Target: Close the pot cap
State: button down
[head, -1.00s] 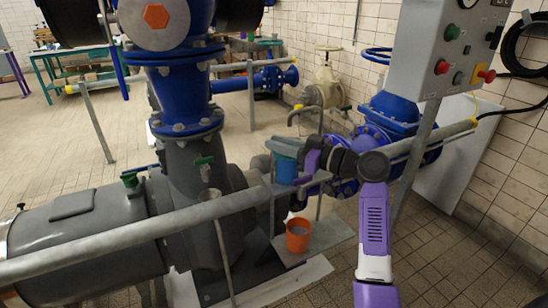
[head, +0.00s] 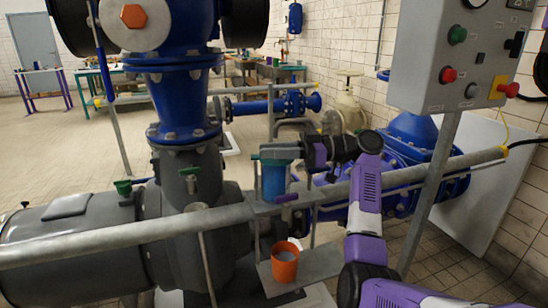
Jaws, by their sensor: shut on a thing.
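The blue pot (head: 273,181) stands upright behind the grey rail, at mid-picture in the head view. Its grey-green cap (head: 279,149) lies across the top of the pot. Whether it sits fully down on the rim cannot be told. My gripper (head: 313,152), with purple fingers, comes in from the right at cap height and is shut on the right side of the cap. The exact contact is small and partly hidden by the gripper. A small purple handle (head: 287,197) shows at the rail just below the pot.
A grey rail (head: 130,235) runs across in front of the pot. An orange bucket (head: 285,262) stands on a plate below. A grey control box (head: 450,55) on a post (head: 430,190) stands close on the right. Blue pipes and valves (head: 415,135) lie behind my arm.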

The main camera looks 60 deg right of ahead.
dwell(0.3)
jog(key=c, duration=1.3)
grip_release()
jog(key=shift+d, duration=0.1)
jog(key=v, duration=0.7)
jog(key=shift+s+d, duration=0.2)
jog(key=shift+d, duration=0.1)
